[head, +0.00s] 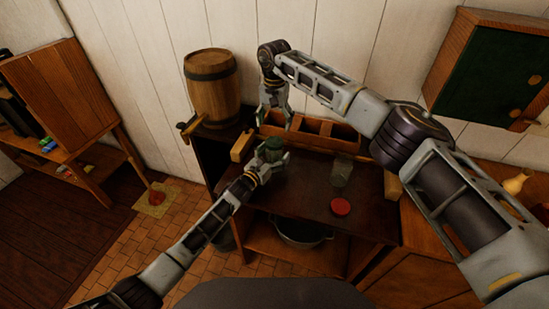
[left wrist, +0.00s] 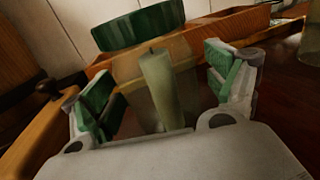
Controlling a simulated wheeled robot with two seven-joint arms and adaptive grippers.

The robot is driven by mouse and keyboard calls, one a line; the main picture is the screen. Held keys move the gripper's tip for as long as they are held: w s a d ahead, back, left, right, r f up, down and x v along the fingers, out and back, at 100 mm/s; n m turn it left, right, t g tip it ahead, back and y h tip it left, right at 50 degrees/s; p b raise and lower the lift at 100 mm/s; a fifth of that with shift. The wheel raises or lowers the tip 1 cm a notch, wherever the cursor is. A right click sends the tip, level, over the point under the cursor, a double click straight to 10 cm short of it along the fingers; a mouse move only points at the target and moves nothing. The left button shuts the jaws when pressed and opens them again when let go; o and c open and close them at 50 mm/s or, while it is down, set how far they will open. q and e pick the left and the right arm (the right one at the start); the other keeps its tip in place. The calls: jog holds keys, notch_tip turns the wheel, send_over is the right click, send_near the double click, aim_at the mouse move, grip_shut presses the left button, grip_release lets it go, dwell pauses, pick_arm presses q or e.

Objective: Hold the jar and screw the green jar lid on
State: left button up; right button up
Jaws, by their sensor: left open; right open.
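In the head view the green lid (head: 272,144) shows at my left gripper (head: 267,160), which hides most of the jar. The left gripper is open, with its green-padded fingers on either side of the jar. My right gripper (head: 274,116) is open and empty, pointing down, above and apart from the lid.
A second glass jar (head: 341,171) and a red lid (head: 341,207) are on the dark table (head: 300,196). A wooden compartment box (head: 325,134) lines the back. A barrel (head: 212,90) stands behind left. A pot (head: 300,234) is below. The table's middle is mostly clear.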

aim_at(274, 141)
pick_arm(q)
jog(key=shift+w, duration=0.1)
grip_shut()
pick_arm(e)
jog(key=shift+n, duration=2.3)
jog(key=shift+f, duration=0.15)
jog(key=shift+f, duration=3.85)
jog(key=c, duration=1.1)
jog(key=shift+o, duration=0.2)
